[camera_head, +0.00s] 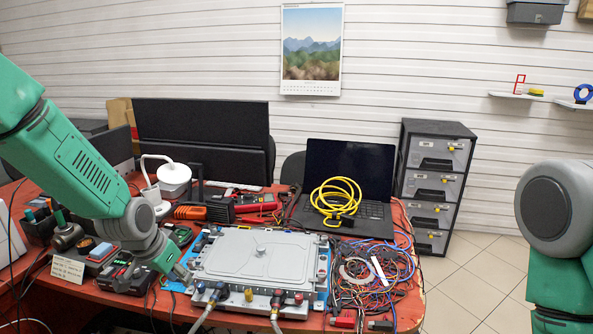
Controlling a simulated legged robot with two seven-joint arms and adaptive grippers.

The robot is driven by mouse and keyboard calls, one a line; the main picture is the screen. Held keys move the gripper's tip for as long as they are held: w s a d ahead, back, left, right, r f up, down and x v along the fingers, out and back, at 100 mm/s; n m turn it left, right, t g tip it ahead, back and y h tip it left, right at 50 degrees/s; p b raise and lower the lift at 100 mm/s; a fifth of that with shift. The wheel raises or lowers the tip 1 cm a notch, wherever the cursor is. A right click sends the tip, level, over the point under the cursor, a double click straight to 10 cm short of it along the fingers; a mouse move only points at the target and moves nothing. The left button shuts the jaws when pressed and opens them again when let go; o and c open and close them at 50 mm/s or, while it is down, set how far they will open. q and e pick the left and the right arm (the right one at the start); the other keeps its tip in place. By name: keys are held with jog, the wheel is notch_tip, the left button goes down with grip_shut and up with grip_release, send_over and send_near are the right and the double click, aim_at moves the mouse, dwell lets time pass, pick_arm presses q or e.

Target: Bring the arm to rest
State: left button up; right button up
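My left arm, green and grey, comes in from the left, and its gripper (182,274) points down at the left edge of the grey metal unit. The fingers are small and dark here, so I cannot tell whether they are open or shut. The grey unit (258,257) lies flat on a blue base on the red table (410,310). Two grey coolant hoses (203,318) run from its front edge, by fittings with red and blue parts. My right arm stands at the right edge; its gripper is out of view.
A laptop (348,170) with a coiled yellow cable (337,197) stands behind the unit. Tangled wires (375,270) lie right of it. Chargers and tools crowd the left side. A drawer cabinet (434,185) stands beyond the table. Open floor (485,270) shows between table and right arm.

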pick_arm(q)
jog(key=s+d+f+n+g, duration=0.1)
jog(key=s+d+f+g, duration=0.15)
jog(key=s+f, duration=1.1)
jog(key=s+f+n, duration=0.1)
jog(key=s+f, duration=0.1)
jog(key=s, duration=0.8)
jog(key=s+f+y, duration=0.1)
jog(key=s+f, duration=0.2)
jog(key=s, duration=0.8)
jog(key=shift+s+d+n+g+b, duration=0.15)
jog(key=shift+d+n+g+b, duration=0.05)
jog(key=shift+n+g+b, duration=0.25)
jog(key=shift+f, duration=0.15)
